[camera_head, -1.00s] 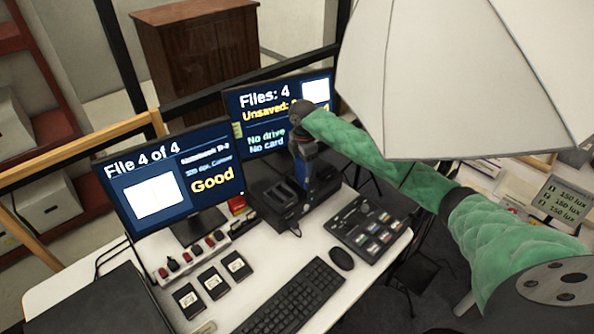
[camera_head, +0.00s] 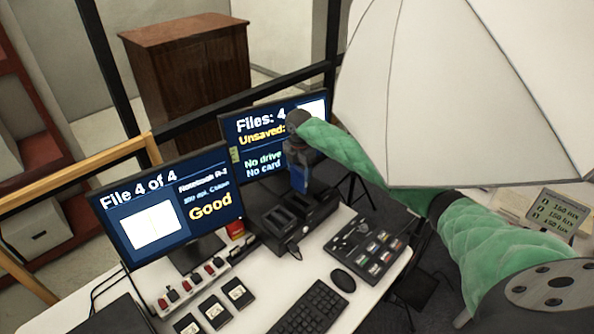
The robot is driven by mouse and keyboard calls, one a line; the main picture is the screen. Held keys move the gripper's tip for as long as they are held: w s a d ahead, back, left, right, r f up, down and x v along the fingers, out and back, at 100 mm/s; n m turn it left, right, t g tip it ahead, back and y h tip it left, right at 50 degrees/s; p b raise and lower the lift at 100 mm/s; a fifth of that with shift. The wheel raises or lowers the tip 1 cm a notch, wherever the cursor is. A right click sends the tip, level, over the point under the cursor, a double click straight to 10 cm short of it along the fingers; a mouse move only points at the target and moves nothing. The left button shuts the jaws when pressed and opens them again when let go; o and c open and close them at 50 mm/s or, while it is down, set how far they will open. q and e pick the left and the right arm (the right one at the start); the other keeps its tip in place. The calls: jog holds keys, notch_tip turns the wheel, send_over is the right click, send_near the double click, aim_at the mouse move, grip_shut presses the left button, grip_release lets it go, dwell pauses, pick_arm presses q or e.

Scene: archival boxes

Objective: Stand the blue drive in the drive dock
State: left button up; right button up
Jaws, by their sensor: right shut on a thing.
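The blue drive (camera_head: 299,181) hangs upright below my right gripper (camera_head: 298,164), which is shut on it. The drive is in front of the right monitor and over the back part of the black drive dock (camera_head: 268,225). Its lower end appears above the dock's top, and a clear gap is hard to judge. The dock stands on the white desk with dark slots on top. My right arm, in a green quilted sleeve, comes in from the right. My left gripper is out of view.
Two monitors, left (camera_head: 170,205) and right (camera_head: 262,150), stand behind the desk items; the right one reads "No drive". A control panel (camera_head: 366,246), mouse (camera_head: 342,280) and keyboard (camera_head: 310,308) lie in front. A large white umbrella (camera_head: 430,90) hangs over my arm.

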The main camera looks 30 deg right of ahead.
aim_at(301, 188)
jog(key=shift+w+d+f, duration=0.2)
jog(key=shift+d+f, duration=0.3)
jog(key=shift+d, duration=0.2)
jog(key=shift+s+f, duration=0.15)
jog(key=shift+f, duration=0.4)
jog(key=shift+a+f, duration=0.3)
jog(key=shift+f, duration=0.55)
jog(key=shift+f+b, duration=0.35)
jog(key=shift+f, duration=1.4)
jog(key=shift+f+b, duration=0.6)
jog(key=shift+f, duration=0.45)
jog(key=o, duration=1.2)
jog(key=shift+c, duration=0.2)
